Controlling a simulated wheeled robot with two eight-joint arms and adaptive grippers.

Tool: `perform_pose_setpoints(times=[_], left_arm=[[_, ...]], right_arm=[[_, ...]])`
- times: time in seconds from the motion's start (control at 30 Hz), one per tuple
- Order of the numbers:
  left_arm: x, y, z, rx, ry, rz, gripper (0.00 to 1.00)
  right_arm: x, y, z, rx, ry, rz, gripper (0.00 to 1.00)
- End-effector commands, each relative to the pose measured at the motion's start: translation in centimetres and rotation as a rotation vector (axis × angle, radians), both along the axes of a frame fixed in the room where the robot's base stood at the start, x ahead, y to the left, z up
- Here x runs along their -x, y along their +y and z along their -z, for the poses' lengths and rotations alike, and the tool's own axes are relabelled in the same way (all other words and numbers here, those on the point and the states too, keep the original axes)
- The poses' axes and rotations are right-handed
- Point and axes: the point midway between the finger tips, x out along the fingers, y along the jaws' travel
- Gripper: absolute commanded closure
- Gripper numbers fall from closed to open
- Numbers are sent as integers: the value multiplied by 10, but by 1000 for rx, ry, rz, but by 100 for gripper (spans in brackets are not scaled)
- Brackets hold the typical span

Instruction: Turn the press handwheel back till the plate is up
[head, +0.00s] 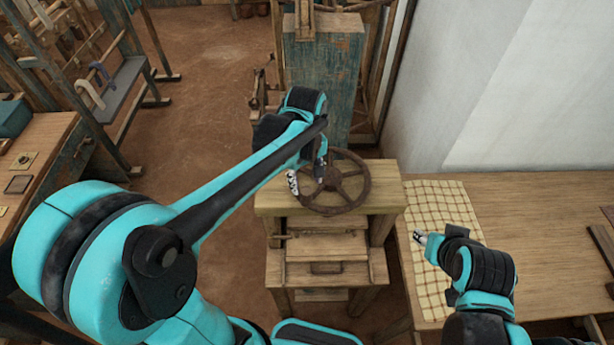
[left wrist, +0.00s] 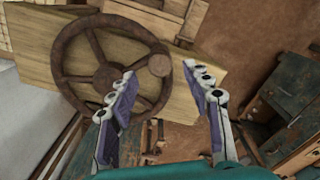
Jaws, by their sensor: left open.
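The press handwheel (head: 334,184) is a rusty brown spoked wheel lying flat on top of the wooden press (head: 385,200). In the left wrist view the handwheel (left wrist: 103,77) shows a round knob (left wrist: 159,65) on its rim. My left gripper (head: 308,180) is open at the left part of the wheel. In the left wrist view its two fingers (left wrist: 165,95) are spread apart with nothing between them, and the knob appears beyond them; I cannot tell if they touch the wheel. My right gripper (head: 421,238) is over the cloth, its fingers small and unclear. The press plate (head: 326,252) cannot be made out clearly below the top beam.
A table (head: 540,215) with a checked cloth (head: 443,205) stands to the right of the press, against a white wall. A blue-green weathered post (head: 335,75) stands behind the press. A workbench (head: 50,150) and loom frames are at the left. Brown floor is free between.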

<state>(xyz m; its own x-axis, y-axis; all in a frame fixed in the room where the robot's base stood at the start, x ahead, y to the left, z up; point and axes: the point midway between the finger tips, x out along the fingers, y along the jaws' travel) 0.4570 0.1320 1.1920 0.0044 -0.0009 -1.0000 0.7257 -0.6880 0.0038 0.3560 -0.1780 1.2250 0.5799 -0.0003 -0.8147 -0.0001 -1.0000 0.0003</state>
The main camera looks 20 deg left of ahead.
Motion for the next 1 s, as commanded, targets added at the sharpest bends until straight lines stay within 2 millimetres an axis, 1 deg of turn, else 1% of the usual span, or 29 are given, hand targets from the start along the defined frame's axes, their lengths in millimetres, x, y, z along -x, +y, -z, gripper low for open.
perform_pose_setpoints(times=[0.07,0.13,0.4,0.5,0.67,0.9,0.93,0.97,1.0], left_arm=[[-2,-1,3,0,8,-10,50],[-1,-1,11,-1,9,-12,50],[-1,-1,56,-1,7,-10,50],[-2,-1,68,-1,7,-10,50],[-1,-1,78,0,6,-10,50],[-1,-1,78,0,6,-10,50],[-1,-1,78,0,6,-10,56],[-1,-1,78,0,6,-10,64],[-1,-1,78,0,6,-10,74]], right_arm=[[0,0,-1,0,0,0,60],[0,0,1,0,0,0,60],[0,0,8,0,0,0,60],[0,0,10,0,0,0,60],[0,0,11,0,0,0,60],[0,0,10,0,0,0,60],[0,0,10,0,0,0,60],[0,0,10,0,0,0,60],[0,0,10,0,0,0,60]])
